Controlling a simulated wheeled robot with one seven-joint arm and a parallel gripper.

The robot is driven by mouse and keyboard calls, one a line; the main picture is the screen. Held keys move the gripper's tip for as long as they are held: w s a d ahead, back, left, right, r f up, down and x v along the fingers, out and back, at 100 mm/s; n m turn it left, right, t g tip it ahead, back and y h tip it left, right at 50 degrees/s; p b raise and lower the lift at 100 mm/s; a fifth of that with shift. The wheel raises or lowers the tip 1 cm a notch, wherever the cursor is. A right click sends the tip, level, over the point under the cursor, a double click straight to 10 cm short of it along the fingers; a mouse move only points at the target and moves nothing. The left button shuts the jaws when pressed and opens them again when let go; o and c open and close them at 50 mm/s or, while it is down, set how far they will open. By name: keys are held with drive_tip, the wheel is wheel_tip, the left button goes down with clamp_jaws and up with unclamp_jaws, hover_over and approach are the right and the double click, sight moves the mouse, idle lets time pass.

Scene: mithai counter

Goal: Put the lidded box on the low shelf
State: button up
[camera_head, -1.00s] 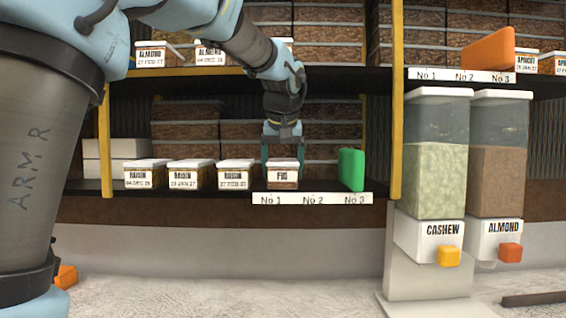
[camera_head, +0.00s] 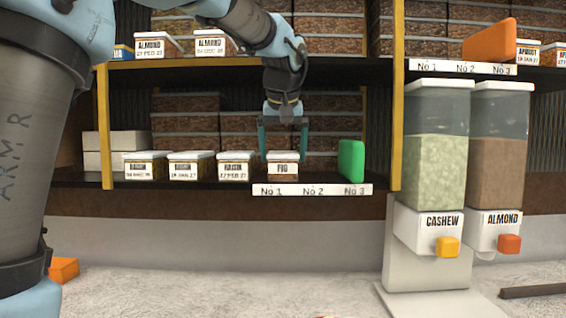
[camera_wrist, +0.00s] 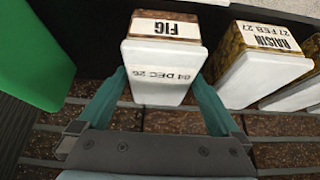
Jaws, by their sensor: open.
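The lidded box labelled FIG (camera_head: 283,168) stands upright on the low shelf (camera_head: 225,185), above the No 1 mark of the white strip (camera_head: 312,190). In the wrist view its white lid, dated 04 DEC 26, faces me, with the FIG label (camera_wrist: 167,28) beyond it. My gripper (camera_head: 284,150) is open above the box, its teal fingers spread wider than the lid. In the wrist view the fingers (camera_wrist: 160,92) lie on either side of the near end of the box, with gaps visible. The box rests on the shelf, not held.
Several raisin boxes (camera_head: 190,166) stand in a row left of the fig box. A green block (camera_head: 351,160) stands to its right near No 3. The upper shelf (camera_head: 190,68) is overhead; a yellow post (camera_head: 397,120) and the cashew dispenser (camera_head: 436,165) are at right.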

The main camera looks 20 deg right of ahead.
drive_tip(key=b+v, duration=0.1)
drive_tip(key=v, duration=0.8)
drive_tip(key=shift+r, duration=0.25)
drive_tip(key=shift+s, duration=0.15)
